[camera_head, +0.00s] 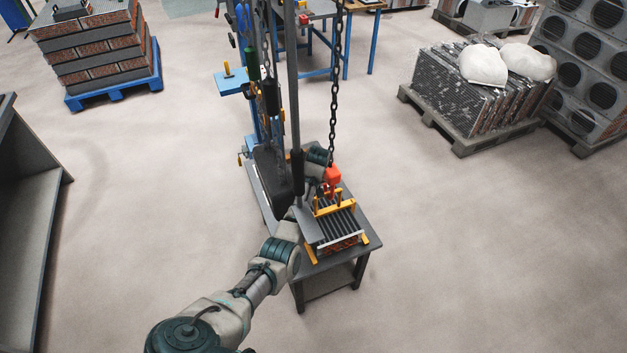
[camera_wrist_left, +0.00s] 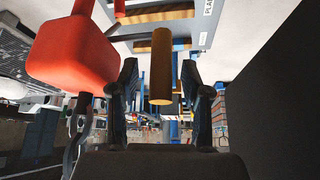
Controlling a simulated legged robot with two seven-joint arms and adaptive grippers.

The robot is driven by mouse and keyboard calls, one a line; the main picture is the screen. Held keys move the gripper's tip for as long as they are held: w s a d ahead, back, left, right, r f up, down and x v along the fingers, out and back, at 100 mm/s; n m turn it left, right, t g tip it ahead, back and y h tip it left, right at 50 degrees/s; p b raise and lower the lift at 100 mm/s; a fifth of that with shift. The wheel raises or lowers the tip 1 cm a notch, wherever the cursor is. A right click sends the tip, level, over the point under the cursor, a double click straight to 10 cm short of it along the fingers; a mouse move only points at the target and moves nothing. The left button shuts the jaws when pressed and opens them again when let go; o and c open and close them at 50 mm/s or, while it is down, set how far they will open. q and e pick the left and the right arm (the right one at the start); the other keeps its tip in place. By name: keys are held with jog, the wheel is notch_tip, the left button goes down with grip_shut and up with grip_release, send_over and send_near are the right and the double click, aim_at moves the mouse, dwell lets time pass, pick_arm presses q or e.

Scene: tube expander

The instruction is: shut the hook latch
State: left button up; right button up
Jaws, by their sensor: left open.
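A red hook block (camera_head: 332,175) hangs on a chain above a yellow lifting frame (camera_head: 335,208) on a finned tube unit (camera_head: 335,228). In the left wrist view the red block (camera_wrist_left: 75,52) is large at upper left, with a metal hook (camera_wrist_left: 80,128) below it. The hook's latch is too small and dark to tell open from shut. My left gripper (camera_wrist_left: 160,72) is open, its dark fingers on either side of a yellow-brown cylinder (camera_wrist_left: 160,60); I cannot tell whether they touch it. In the head view the gripper is mostly hidden. My right gripper is not in view.
The unit sits on a small grey table (camera_head: 300,270). A dark panel (camera_head: 272,180) and hanging cables stand close on the left; a dark surface also fills the wrist view's right side (camera_wrist_left: 275,100). Pallets (camera_head: 465,140) stand farther off.

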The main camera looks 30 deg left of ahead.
pick_arm(q)
jog(key=s+d+r, duration=0.2)
jog(key=s+d, duration=0.6)
jog(key=s, duration=0.2)
jog(key=shift+s+d, duration=0.2)
jog(key=shift+a, duration=0.1)
